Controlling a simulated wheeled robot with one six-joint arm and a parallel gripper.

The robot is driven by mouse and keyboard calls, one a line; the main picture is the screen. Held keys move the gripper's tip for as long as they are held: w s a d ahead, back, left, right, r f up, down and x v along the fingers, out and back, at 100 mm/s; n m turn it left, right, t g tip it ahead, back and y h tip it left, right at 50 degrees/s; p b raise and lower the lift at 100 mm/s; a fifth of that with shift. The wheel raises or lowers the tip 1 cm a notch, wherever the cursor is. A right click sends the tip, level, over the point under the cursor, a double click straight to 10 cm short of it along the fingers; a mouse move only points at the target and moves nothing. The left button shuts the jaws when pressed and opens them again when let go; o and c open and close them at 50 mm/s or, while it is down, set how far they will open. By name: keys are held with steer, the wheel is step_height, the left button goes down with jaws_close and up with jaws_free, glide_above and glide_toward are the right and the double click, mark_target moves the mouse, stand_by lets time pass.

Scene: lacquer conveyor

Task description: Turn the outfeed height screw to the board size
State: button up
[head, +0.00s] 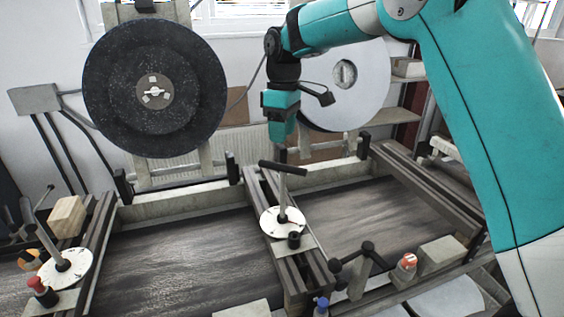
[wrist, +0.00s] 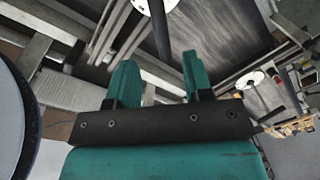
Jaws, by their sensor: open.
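Two height screws show in the head view, each with a bar handle on an upright stem over a white round dial. One screw (head: 283,213) stands on the middle rail; the other (head: 65,262) stands on the left rail. I cannot tell from labels which is the outfeed one. My gripper (head: 279,136) hangs above and behind the middle screw's handle (head: 283,168), apart from it. In the wrist view my gripper (wrist: 157,68) is open and empty. A dark handle (wrist: 161,35) and part of a white dial (wrist: 150,4) lie beyond the fingertips. No board shows clearly.
A large black disc (head: 110,95) and a pale disc (head: 365,95) stand at the back. Dark belts (head: 190,260) run between the rails. A red-topped knob (head: 408,262), a black crank (head: 362,262) and a wooden block (head: 68,214) sit around the frame.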

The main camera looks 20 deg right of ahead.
steer(key=f+p, duration=0.1)
steer(key=f, duration=0.3)
steer(key=f+p, duration=0.1)
steer(key=f, duration=0.3)
steer(key=shift+s+a+f, duration=0.15)
steer(key=shift+s+a, duration=0.05)
steer(key=shift+c, duration=0.2)
jaws_close()
